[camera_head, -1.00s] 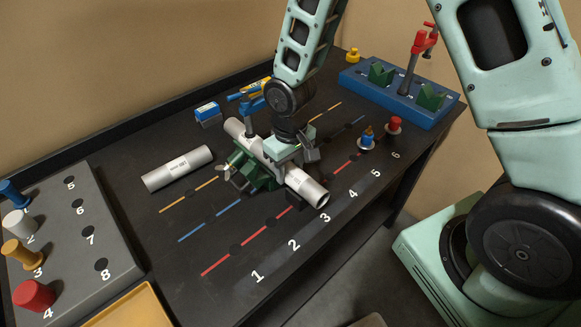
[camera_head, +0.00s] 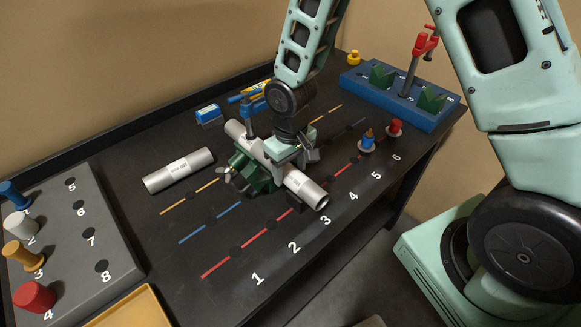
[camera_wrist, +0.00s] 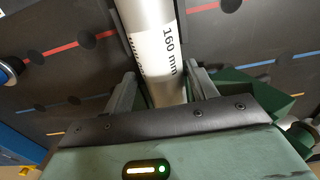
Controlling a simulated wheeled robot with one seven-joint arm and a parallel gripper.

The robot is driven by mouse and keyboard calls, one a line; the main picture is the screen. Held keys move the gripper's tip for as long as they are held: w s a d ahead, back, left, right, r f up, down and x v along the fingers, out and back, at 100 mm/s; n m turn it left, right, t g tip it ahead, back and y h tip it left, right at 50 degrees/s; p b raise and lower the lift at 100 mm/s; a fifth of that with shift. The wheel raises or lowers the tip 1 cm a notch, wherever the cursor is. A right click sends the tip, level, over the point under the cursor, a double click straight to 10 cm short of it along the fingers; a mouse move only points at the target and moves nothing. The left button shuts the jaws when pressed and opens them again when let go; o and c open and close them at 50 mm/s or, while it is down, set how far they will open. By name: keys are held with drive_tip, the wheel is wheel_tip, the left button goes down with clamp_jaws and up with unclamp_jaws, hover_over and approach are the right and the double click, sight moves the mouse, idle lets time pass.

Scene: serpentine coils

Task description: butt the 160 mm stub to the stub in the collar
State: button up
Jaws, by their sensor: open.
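The 160 mm stub (camera_head: 311,192), a silver tube, slopes down to the right with its open end toward the front. Its "160 mm" label shows in the wrist view (camera_wrist: 160,50). The stub in the collar (camera_head: 236,129) shows behind it, in line with it. The green collar (camera_head: 258,178) sits around the tube line, left of my gripper. My gripper (camera_head: 296,158) is over the 160 mm stub. In the wrist view my gripper (camera_wrist: 164,88) has its fingers on both sides of the tube, open. The joint between the stubs is hidden.
Another labelled silver tube (camera_head: 178,169) lies loose at the left. A blue clamp (camera_head: 250,103) stands behind the collar. A grey peg board (camera_head: 80,235) is at the left, a blue rack (camera_head: 380,97) at the back right. Pegs (camera_head: 367,138) stand on the right.

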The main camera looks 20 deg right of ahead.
sight(290, 167)
drive_tip(key=shift+s+a, duration=0.15)
drive_tip(key=shift+a, duration=0.2)
drive_tip(key=shift+r, duration=0.5)
wheel_tip(290, 167, up, 16)
drive_tip(key=b, duration=0.1)
drive_tip(key=shift+d+r, duration=0.25)
drive_tip(key=shift+d, duration=0.1)
drive_tip(key=s+a+n, duration=0.2)
drive_tip(key=s+a, duration=0.1)
drive_tip(key=s, duration=0.7)
drive_tip(key=s+a+n, duration=0.2)
drive_tip(key=s+a, duration=0.1)
drive_tip(key=s, duration=0.7)
drive_tip(key=shift+s+a+f+y, duration=0.15)
drive_tip(key=shift+s+a+y, duration=0.05)
drive_tip(key=shift+s+y, duration=0.15)
